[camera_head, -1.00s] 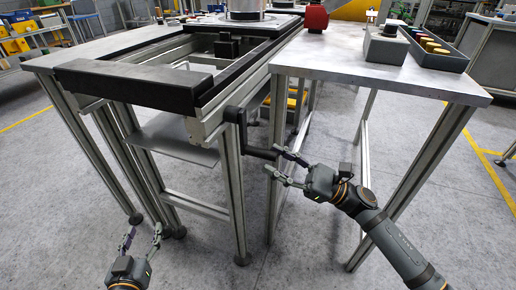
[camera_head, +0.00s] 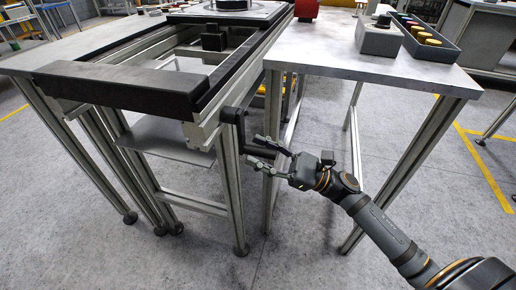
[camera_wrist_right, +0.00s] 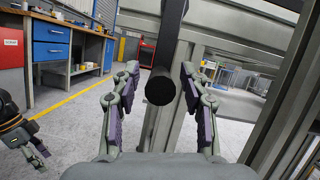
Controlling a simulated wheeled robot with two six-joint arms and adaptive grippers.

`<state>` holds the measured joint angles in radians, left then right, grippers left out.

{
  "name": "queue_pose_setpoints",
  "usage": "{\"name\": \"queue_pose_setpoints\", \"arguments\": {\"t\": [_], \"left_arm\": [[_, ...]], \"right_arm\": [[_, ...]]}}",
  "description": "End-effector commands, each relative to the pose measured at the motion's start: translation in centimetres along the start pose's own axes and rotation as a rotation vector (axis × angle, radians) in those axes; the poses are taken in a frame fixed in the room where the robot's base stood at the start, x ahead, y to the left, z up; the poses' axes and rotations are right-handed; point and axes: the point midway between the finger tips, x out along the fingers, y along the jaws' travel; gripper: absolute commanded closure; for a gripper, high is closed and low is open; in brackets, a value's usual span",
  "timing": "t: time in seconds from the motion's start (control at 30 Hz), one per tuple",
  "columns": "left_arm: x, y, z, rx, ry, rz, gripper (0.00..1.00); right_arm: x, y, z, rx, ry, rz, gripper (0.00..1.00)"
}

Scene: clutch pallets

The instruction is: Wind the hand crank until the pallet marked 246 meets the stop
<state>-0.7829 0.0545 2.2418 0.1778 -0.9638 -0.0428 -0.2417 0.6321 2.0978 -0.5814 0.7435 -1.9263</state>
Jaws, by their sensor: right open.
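The hand crank (camera_head: 238,120) is a black arm on the conveyor frame's right side; its grip is partly hidden by my right gripper. My right gripper (camera_head: 261,154) is open around the crank's grip. In the right wrist view the round end of the grip (camera_wrist_right: 160,88) sits between the fingertips, with a gap on both sides. A pallet (camera_head: 225,15) carrying a round grey part lies at the frame's far end; no number is legible. I cannot tell which part is the stop. My left gripper (camera_wrist_right: 38,152) shows at the right wrist view's left edge, its fingers apart.
A side table (camera_head: 345,60) stands right of the crank, its leg just behind my right gripper. It holds a grey box (camera_head: 379,40) and a tray (camera_head: 442,52) of coloured pieces. A thick black beam (camera_head: 115,85) crosses the frame's near end. The floor in front is clear.

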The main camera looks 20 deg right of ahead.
Motion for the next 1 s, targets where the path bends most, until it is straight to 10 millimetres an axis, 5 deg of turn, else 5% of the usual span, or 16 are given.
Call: {"name": "queue_pose_setpoints", "arguments": {"t": [0.3, 0.63, 1.0], "left_arm": [[0.01, 0.04, 0.54, -0.001, -0.019, 0.002, 0.44], [0.02, 0.04, 0.54, -0.002, -0.019, 0.002, 0.44], [-0.02, 0.03, 0.51, -0.002, -0.018, 0.001, 0.44]], "right_arm": [[0.00, 0.03, 0.01, 0.000, 0.000, 0.000, 0.55], [0.00, 0.03, 0.01, 0.000, 0.000, 0.000, 0.99], [0.01, 0.04, 0.03, 0.003, 0.000, -0.001, 1.00]]}}
